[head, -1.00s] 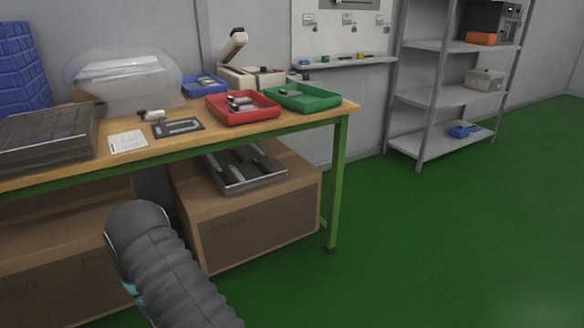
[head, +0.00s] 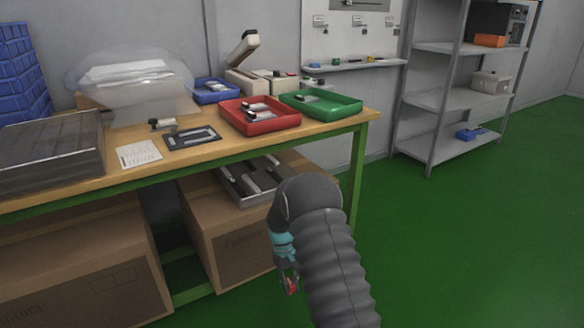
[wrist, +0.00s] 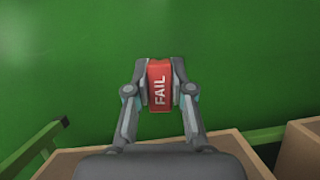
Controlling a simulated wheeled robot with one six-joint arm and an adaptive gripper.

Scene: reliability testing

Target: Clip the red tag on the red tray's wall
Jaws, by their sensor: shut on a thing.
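The red tag (wrist: 159,86), marked FAIL, is held between the two fingers of my gripper (wrist: 160,90) in the wrist view. In the head view my gripper (head: 288,280) hangs low in front of the bench, below the tabletop, with a bit of the red tag (head: 292,286) showing. The red tray (head: 258,122) stands on the bench toward its right end, with small dark and light parts inside. My gripper is apart from the tray, lower and nearer to me.
A green tray (head: 321,108) stands right of the red one, and a blue tray (head: 214,96) behind it. A dark fixture (head: 192,138) and a paper card (head: 139,153) lie to the left. Cardboard boxes (head: 241,240) stand under the bench. Green floor on the right is clear.

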